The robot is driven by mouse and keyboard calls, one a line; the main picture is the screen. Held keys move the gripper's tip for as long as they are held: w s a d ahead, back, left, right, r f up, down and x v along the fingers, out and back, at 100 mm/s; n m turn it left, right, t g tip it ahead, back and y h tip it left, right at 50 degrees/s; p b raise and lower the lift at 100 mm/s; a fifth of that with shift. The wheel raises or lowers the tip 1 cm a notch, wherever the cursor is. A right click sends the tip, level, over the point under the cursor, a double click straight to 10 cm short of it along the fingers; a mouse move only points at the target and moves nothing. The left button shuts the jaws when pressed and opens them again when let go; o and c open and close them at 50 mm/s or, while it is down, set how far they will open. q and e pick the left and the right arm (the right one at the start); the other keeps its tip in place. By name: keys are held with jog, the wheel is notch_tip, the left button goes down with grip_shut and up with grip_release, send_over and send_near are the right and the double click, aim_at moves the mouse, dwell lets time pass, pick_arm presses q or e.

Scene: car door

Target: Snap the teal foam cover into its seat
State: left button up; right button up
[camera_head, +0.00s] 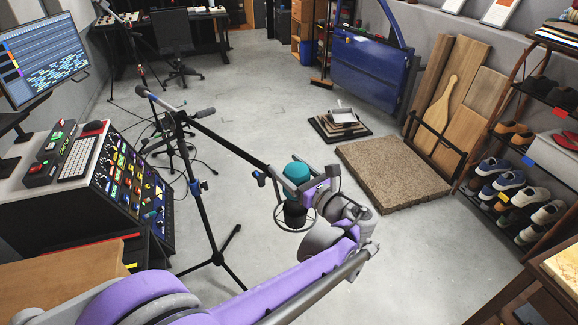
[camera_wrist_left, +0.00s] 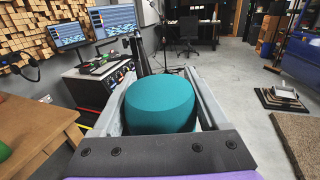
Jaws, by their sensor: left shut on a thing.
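The teal foam cover (camera_head: 297,174) is a rounded teal piece directly above a dark cylindrical body (camera_head: 295,214) at the end of the microphone stand's boom. From this angle I cannot tell whether it is seated or only resting there. A thin ring surrounds the dark body. My left gripper (camera_head: 303,186) is shut on the cover, reaching it from the right in the head view. In the left wrist view the cover (camera_wrist_left: 160,105) sits between the two grey fingers. The dark body is hidden there. My right gripper is not in view.
The black microphone stand (camera_head: 208,215) holds the boom, its tripod legs spread on the floor. A mixing console (camera_head: 130,185) stands to its left. A speckled slab (camera_head: 390,170) lies to the right near a shoe rack (camera_head: 515,195). Grey floor (camera_head: 240,110) is mostly open behind.

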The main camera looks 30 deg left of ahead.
pick_arm(q)
jog(key=shift+f+b, duration=0.45)
jog(key=shift+f, duration=0.2)
jog(key=o, duration=1.2)
jog(key=v, duration=1.1)
jog(key=shift+a, duration=0.15)
